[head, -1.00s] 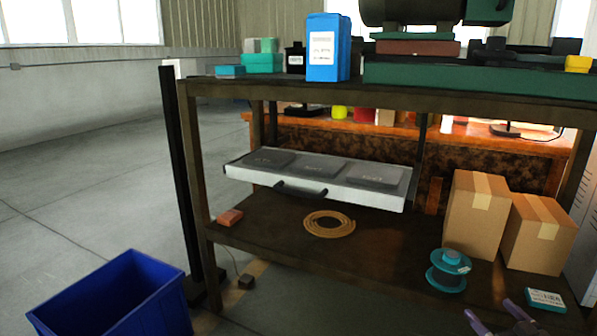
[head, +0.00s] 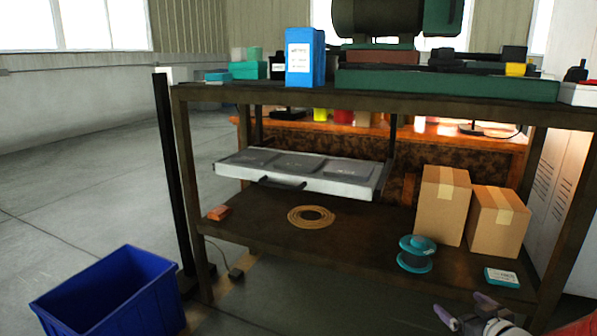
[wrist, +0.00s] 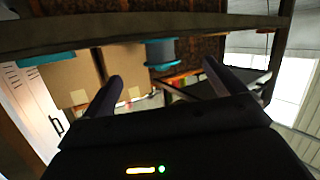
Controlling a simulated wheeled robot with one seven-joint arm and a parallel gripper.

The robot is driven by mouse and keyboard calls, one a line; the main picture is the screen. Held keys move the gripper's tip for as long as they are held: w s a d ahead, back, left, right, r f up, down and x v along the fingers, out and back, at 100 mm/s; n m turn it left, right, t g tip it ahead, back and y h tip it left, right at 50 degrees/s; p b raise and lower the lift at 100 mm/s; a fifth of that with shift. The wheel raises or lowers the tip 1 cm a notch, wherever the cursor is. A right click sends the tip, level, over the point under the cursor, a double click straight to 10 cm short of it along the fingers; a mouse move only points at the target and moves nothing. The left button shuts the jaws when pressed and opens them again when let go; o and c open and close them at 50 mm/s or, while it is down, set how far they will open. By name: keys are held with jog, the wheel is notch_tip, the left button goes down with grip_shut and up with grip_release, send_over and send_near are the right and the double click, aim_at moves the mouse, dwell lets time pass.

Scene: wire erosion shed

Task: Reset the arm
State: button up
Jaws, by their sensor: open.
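My gripper (head: 462,318) shows at the lower right of the head view, low in front of the bench's lower shelf. Its two fingers stand apart and nothing is between them. In the wrist view my gripper (wrist: 163,72) is also open and empty, its dark fingers pointing toward the shelf. The teal spool (head: 415,262) stands on the lower shelf, beyond my gripper and apart from it; it also shows in the wrist view (wrist: 161,52).
The workbench (head: 300,98) has a lower shelf (head: 345,240) carrying cardboard boxes (head: 441,205), a coil (head: 311,216) and a small teal box (head: 502,277). A drawer (head: 300,172) hangs open beneath its top. A blue bin (head: 110,300) stands at lower left, with open floor behind.

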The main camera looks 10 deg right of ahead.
jog(key=s+a+r+g+h+p, duration=0.2)
jog(key=a+r+g+h+p, duration=0.3)
jog(key=a+r, duration=0.9)
jog(key=s+a+r+m+g+y, duration=0.1)
jog(key=s+a+r, duration=0.3)
jog(key=s+a, duration=0.4)
jog(key=a+m+g, duration=0.1)
jog(key=a, duration=0.1)
jog(key=shift+s+a+g, duration=0.35)
jog(key=shift+g, duration=0.05)
jog(key=s+a+y, duration=0.1)
jog(key=s+a, duration=0.1)
jog(key=s, duration=0.1)
jog(key=s+a+g+y+p, duration=0.1)
jog(key=s+a, duration=0.2)
jog(key=s+a+y, duration=0.2)
jog(key=s+a, duration=0.1)
jog(key=shift+s+r+n+g, duration=0.25)
jog(key=shift+r+n+g, duration=0.05)
jog(key=shift+c, duration=0.2)
